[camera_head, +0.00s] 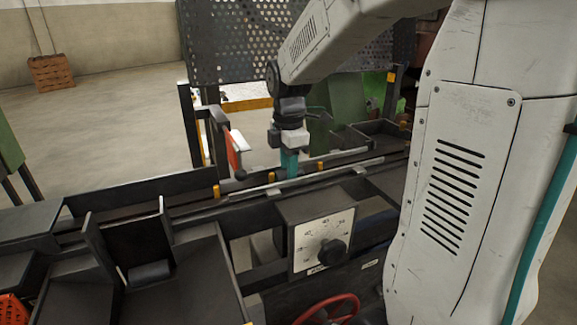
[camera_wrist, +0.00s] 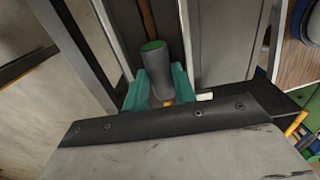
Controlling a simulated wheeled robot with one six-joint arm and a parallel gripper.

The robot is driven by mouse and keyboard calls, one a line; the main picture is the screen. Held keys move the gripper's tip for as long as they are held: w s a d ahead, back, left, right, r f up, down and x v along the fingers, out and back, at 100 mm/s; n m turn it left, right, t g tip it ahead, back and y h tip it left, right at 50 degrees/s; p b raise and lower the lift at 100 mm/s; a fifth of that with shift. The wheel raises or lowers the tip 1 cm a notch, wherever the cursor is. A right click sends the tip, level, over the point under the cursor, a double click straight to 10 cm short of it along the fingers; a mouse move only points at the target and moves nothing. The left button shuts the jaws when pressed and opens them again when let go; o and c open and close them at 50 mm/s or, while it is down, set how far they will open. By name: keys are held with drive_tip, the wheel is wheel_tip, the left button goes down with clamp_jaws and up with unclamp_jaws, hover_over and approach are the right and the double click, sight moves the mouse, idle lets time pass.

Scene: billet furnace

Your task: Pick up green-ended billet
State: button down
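The green-ended billet (camera_wrist: 157,66) is a dark grey cylinder with a green end face, near the middle of the wrist view. The teal fingers of my gripper (camera_wrist: 160,90) stand on either side of it, with little or no gap visible. Whether they press on it cannot be told. In the head view my gripper (camera_head: 289,165) points down with its fingertips at the rail of the dark metal channel (camera_head: 190,205). I cannot make out the billet in the head view.
A box with a dial and black knob (camera_head: 323,243) stands in front of the gripper. An orange-red plate (camera_head: 233,153) stands to its left. A perforated screen (camera_head: 235,45) is behind. A red handwheel (camera_head: 328,308) is at the bottom. The floor at the left is open.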

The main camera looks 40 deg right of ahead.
drive_tip(key=shift+r, duration=4)
